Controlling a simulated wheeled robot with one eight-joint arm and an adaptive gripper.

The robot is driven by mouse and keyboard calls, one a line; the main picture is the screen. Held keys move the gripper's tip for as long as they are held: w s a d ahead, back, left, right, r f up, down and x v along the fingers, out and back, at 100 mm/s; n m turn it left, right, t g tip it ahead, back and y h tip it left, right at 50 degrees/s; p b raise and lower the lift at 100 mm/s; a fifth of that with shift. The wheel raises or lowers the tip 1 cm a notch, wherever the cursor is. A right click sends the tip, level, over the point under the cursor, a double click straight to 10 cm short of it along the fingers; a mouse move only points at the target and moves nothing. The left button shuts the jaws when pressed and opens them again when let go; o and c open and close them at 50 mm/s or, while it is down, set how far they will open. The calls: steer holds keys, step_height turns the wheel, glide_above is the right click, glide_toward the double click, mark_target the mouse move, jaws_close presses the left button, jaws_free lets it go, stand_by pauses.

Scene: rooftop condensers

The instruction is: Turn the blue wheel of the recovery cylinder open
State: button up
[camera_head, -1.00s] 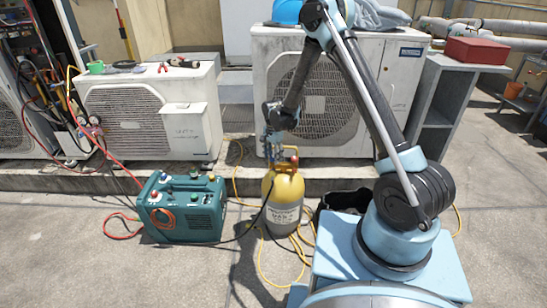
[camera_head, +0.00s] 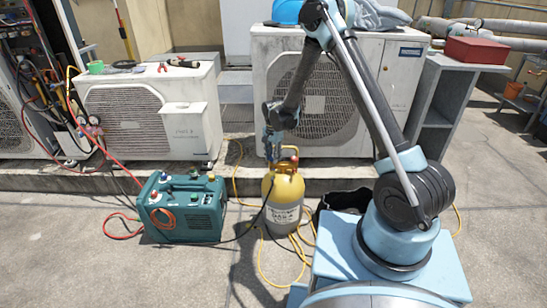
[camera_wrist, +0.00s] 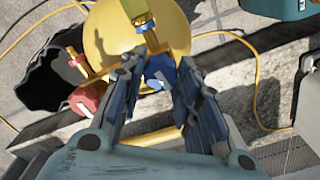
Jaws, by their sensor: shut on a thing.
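The yellow recovery cylinder (camera_head: 284,200) stands upright on the paving in the middle of the head view; its rounded top (camera_wrist: 108,38) shows in the wrist view. The blue wheel (camera_wrist: 160,70) sits at the valve on top, between the fingers of my gripper (camera_wrist: 160,75), which are shut on it. The fingers hide part of its rim, and its turn angle cannot be read. A red wheel (camera_wrist: 86,98) is beside it on the left. In the head view my gripper (camera_head: 273,150) reaches down onto the cylinder's top, where the blue wheel is hidden.
A green recovery machine (camera_head: 183,207) stands left of the cylinder, with hoses on the ground. A black open bag (camera_wrist: 55,78) lies close to the cylinder. Condenser units (camera_head: 150,115) stand behind on a low kerb. Yellow hose (camera_head: 262,262) loops around the cylinder's foot.

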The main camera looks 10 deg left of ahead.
steer(key=n, duration=1.2)
steer(key=shift+n, duration=0.3)
steer(key=n, duration=0.3)
steer(key=shift+d+n, duration=0.1)
steer(key=shift+n, duration=0.2)
steer(key=n, duration=1.2)
steer(key=shift+n, duration=1.8)
